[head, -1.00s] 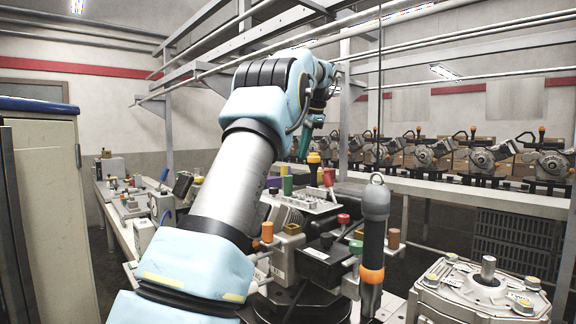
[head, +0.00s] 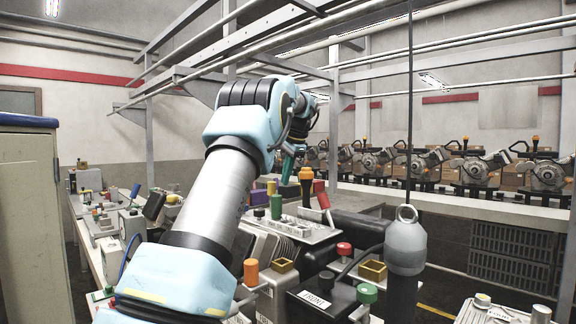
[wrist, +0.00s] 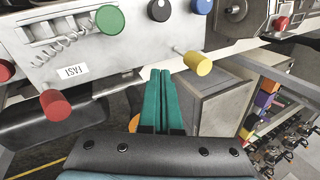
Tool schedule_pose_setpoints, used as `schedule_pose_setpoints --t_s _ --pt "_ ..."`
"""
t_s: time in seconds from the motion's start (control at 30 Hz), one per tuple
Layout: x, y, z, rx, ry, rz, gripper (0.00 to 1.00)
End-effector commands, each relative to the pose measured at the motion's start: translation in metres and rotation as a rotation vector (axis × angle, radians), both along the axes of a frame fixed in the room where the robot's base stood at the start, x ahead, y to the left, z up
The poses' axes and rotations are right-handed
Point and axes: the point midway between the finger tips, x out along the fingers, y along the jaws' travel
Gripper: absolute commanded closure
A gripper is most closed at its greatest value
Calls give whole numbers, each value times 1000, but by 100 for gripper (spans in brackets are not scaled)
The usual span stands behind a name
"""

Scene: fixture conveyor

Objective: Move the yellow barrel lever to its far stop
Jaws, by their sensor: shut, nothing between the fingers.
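The yellow barrel lever (wrist: 198,64) shows in the wrist view as a yellow cylinder on a short metal rod out of a grey panel (wrist: 105,58). I cannot pick it out surely in the head view. My gripper (wrist: 160,72) is shut and empty, its teal fingers side by side. In the wrist view the fingertips are just left of the yellow barrel, with a small gap in the picture; the depth between them is unclear. My gripper (head: 288,168) is small and partly hidden behind my arm in the head view.
The panel carries a green knob (wrist: 110,19), a black knob (wrist: 158,9), a "FAST" label and a red barrel (wrist: 55,105) at left. In the head view, a grey hanging tool (head: 405,245) stands at right, and crowded fixtures fill the bench below my arm.

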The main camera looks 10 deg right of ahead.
Motion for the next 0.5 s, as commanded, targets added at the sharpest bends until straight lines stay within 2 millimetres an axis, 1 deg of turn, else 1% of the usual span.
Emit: schedule_pose_setpoints --t_s 0.03,0.17,0.2,0.3,0.5 --pt "3 3 -9 1 4 2 100" --pt "12 7 -33 1 5 1 100" --pt "19 11 -28 0 1 2 100" --pt "32 17 -27 0 1 2 100" --pt "45 23 -28 -1 1 1 100"
